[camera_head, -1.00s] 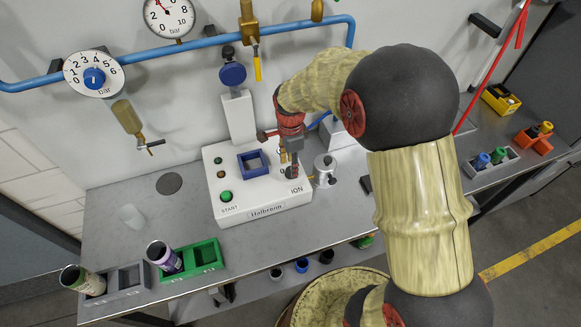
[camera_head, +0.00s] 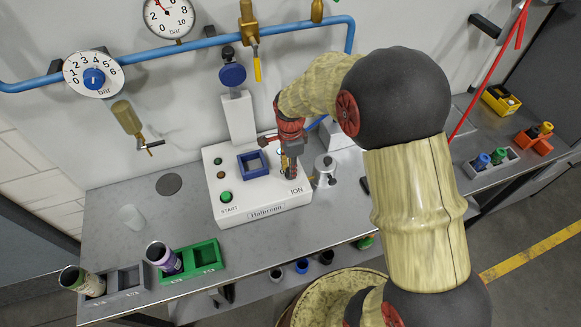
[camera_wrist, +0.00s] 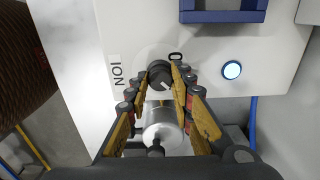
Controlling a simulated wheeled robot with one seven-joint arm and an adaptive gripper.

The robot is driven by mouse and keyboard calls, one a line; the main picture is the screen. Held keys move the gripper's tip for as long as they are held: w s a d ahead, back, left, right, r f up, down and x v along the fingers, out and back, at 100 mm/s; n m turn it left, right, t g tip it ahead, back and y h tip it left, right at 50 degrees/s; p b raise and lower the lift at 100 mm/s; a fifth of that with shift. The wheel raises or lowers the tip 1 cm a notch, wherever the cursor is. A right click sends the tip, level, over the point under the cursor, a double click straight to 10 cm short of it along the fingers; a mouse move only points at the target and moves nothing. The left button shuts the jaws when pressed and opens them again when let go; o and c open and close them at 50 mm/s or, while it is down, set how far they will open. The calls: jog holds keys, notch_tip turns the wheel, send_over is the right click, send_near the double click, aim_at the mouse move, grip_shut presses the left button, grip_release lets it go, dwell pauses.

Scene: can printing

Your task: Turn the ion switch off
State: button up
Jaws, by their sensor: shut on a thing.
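The ion switch (camera_wrist: 160,75) is a black round knob with a short pale pointer mark, set slanting in the wrist view. It sits on the white machine box (camera_head: 262,212) beside the printed "ION" label (camera_wrist: 117,73). My gripper (camera_wrist: 163,80) has one finger on each side of the knob and is shut on it. In the head view my gripper (camera_head: 288,170) reaches down to the box's right front corner, and its fingers hide the knob there.
A silver canister (camera_head: 324,170) stands just right of the box, close to my fingers. A blue square frame (camera_head: 252,164) and a green START button (camera_head: 226,196) are on the box. A round lamp (camera_wrist: 232,70) glows white-blue. Green tray (camera_head: 195,266) stands front left.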

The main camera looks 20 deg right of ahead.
grip_shut()
jog(key=shift+n, duration=0.3)
jog(key=n+p, duration=0.1)
jog(key=n, duration=0.2)
jog(key=shift+n, duration=0.3)
jog(key=n, duration=0.4)
jog(key=shift+p, duration=0.3)
jog(key=n, duration=0.5)
jog(key=shift+p, duration=0.3)
jog(key=n, duration=0.4)
jog(key=shift+n, duration=0.3)
jog(key=o, duration=0.8)
grip_release()
